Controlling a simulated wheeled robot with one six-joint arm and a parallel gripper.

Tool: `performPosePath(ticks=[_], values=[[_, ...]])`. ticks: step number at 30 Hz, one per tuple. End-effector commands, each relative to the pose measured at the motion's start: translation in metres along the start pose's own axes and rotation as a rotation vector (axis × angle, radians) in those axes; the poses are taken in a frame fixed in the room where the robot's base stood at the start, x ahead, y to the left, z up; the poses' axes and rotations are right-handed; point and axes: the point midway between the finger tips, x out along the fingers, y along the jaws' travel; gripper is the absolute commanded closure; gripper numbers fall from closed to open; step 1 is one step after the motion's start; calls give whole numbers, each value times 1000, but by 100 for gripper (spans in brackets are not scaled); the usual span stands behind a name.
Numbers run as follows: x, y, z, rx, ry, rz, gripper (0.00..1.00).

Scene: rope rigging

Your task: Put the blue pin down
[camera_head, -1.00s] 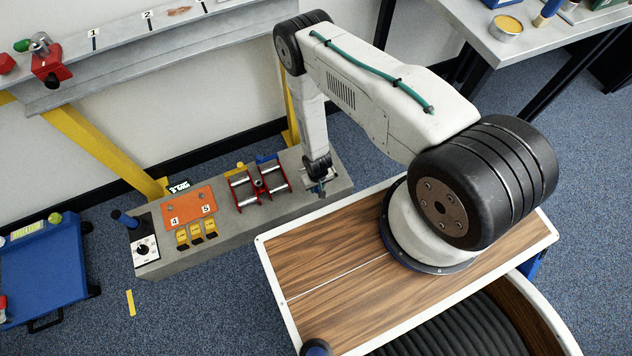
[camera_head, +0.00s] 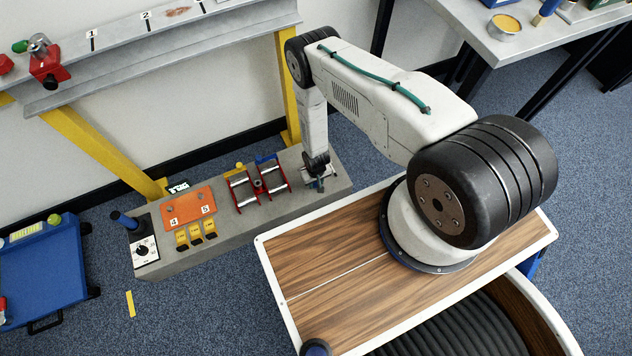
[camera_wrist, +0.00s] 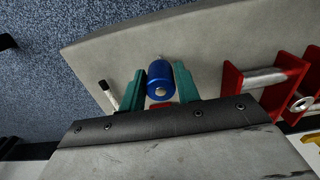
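In the wrist view the blue pin (camera_wrist: 160,78) sits between the two green fingers of my gripper (camera_wrist: 160,88), which close on its sides. The pin has a blue barrel with a grey round end and a short silver tip. In the head view my gripper (camera_head: 316,183) is low over the right end of the grey bench (camera_head: 333,193). The pin is too small to make out there. Whether it touches the bench top, I cannot tell.
A red frame with silver rollers (camera_head: 247,193) stands left of my gripper, with a blue item (camera_head: 265,159) behind it. An orange plate (camera_head: 188,207) and yellow blocks (camera_head: 196,234) lie further left. A silver rod (camera_wrist: 107,94) lies left of my fingers.

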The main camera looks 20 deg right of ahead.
Motion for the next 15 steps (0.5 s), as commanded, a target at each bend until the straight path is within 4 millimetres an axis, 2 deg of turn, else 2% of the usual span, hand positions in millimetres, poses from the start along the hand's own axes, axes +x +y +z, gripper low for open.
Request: performPosePath(ticks=[11,15], values=[[-2,0,0,0,0,0,50],[-16,0,-1,0,0,0,50]])
